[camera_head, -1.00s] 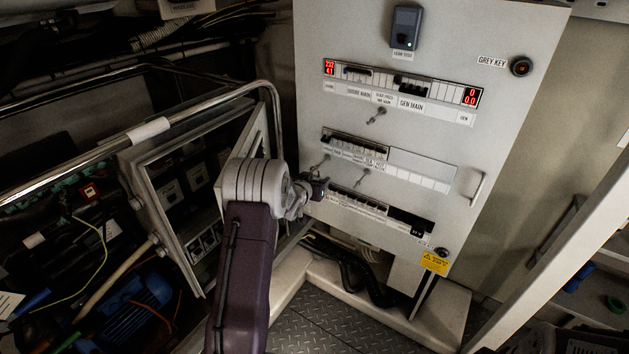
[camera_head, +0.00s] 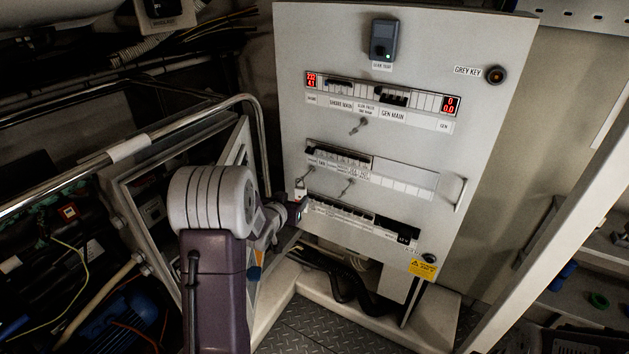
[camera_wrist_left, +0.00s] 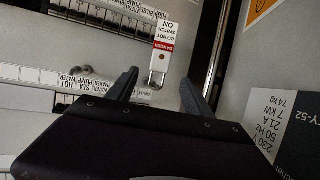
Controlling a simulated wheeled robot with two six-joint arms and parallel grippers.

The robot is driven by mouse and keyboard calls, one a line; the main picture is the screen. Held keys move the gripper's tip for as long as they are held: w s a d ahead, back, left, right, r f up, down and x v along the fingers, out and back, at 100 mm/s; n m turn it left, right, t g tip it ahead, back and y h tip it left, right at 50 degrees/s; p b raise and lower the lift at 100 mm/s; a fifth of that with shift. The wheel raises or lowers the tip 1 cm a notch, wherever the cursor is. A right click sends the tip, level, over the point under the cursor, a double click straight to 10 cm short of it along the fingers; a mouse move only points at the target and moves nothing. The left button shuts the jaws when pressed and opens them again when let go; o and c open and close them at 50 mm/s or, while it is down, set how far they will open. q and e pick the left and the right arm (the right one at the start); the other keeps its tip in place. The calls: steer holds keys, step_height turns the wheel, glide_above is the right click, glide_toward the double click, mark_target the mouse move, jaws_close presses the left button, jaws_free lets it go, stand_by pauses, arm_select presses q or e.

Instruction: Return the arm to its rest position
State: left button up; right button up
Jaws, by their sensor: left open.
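My left gripper (camera_head: 297,212) is in front of the lower left edge of the white electrical panel (camera_head: 415,60), at the level of its bottom breaker row. In the left wrist view the two fingers of this gripper (camera_wrist_left: 160,92) stand apart with nothing between them. A white and red danger tag with a padlock shackle (camera_wrist_left: 163,45) hangs just beyond the fingertips, apart from them. The tag also shows small in the head view (camera_head: 300,193), just above the gripper. My right gripper is not in view.
An open grey-framed cabinet door (camera_head: 140,190) and a metal rail (camera_head: 190,112) stand close on the arm's left. A white ledge (camera_head: 325,303) and black hoses (camera_head: 345,285) lie below the panel. A handle (camera_head: 460,195) sticks out at the panel's right.

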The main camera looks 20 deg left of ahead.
arm_select(q)
steer(key=s+d+r+m+g+h+p, duration=0.1)
steer(key=s+d+r+m+h+p, duration=0.15)
steer(key=d+r+p, duration=0.8)
steer(key=s+d+f+g, duration=0.2)
steer(key=s+f+g, duration=0.1)
steer(key=s, duration=0.5)
steer(key=s+d+f+g+b, duration=0.1)
steer(key=s+d+f+g, duration=0.2)
steer(key=s, duration=0.5)
steer(key=s+d+f+g, duration=0.2)
steer(key=s+f+g, duration=0.2)
steer(key=s, duration=0.4)
steer(key=shift+d+f+g, duration=0.25)
steer(key=shift+d+g, duration=0.1)
steer(key=shift+g, duration=0.25)
steer(key=shift+a+n, duration=0.1)
steer(key=shift+n, duration=0.15)
steer(key=shift+s, duration=0.1)
